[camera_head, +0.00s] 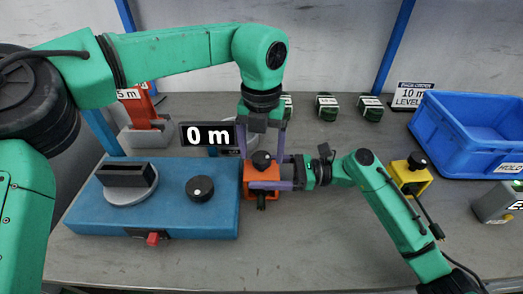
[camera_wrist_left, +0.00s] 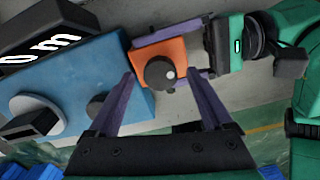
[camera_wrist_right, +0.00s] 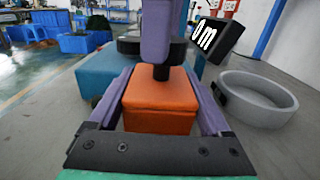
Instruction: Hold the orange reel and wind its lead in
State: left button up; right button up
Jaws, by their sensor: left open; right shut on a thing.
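The orange reel (camera_head: 256,179) is a small orange box with a black knob (camera_head: 261,160) on top, at the right edge of a blue bench unit. My right gripper (camera_head: 262,181) is shut on the orange reel from the right; its purple fingers lie along two sides, and the reel also shows in the right wrist view (camera_wrist_right: 160,104). My left gripper (camera_head: 262,146) is open above the reel, pointing down, with its fingers on either side of the knob. The knob shows between them in the left wrist view (camera_wrist_left: 159,73). No lead can be made out.
The blue unit (camera_head: 170,220) carries a black slotted block and a dark knob. A "0 m" display (camera_head: 208,135) stands behind it. A yellow box (camera_head: 411,176) is right of my right forearm. A blue crate (camera_head: 470,130) is at the back right.

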pick_arm(q)
jog(key=shift+f, duration=0.25)
grip_shut()
jog(key=m, duration=0.5)
jog(key=shift+m, duration=0.4)
grip_release()
jog(key=shift+r, duration=0.1)
